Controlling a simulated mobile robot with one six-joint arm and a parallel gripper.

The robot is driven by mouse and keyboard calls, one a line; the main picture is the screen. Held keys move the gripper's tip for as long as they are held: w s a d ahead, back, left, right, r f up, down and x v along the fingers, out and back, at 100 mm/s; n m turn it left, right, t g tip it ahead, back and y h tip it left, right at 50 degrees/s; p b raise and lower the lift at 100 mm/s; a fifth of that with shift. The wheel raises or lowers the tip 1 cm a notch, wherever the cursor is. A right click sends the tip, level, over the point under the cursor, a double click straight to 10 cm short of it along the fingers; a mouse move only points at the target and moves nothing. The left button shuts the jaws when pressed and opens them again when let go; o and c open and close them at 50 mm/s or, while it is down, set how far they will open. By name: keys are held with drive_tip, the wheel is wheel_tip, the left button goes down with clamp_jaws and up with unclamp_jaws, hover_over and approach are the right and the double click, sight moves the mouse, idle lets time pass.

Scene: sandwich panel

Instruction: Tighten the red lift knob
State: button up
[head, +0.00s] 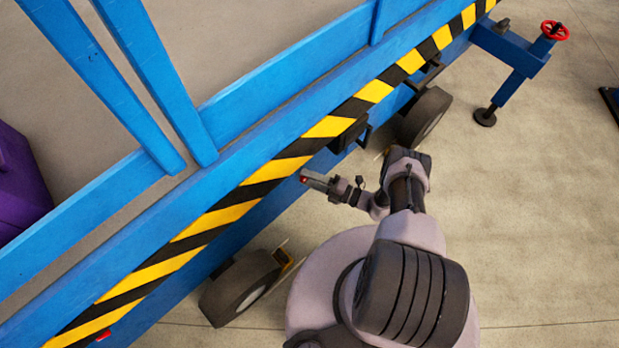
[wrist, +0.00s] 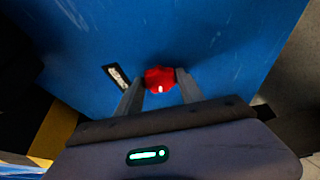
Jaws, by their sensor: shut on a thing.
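The red lift knob (wrist: 159,79) sits on the blue side panel (wrist: 190,30) of the lift in the wrist view. My gripper (wrist: 159,88) has one finger on each side of the knob and is shut on it. In the head view my gripper (head: 306,178) reaches the blue side below the striped edge, and only a small bit of red shows at its tips. A small black and white label (wrist: 117,76) is on the panel just left of the knob.
Black wheels (head: 240,287) and (head: 424,115) of the lift stand on either side of my arm. A blue outrigger with a red handwheel (head: 555,30) stands at the upper right.

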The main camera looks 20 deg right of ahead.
idle(0.4)
drive_tip(key=o, duration=1.4)
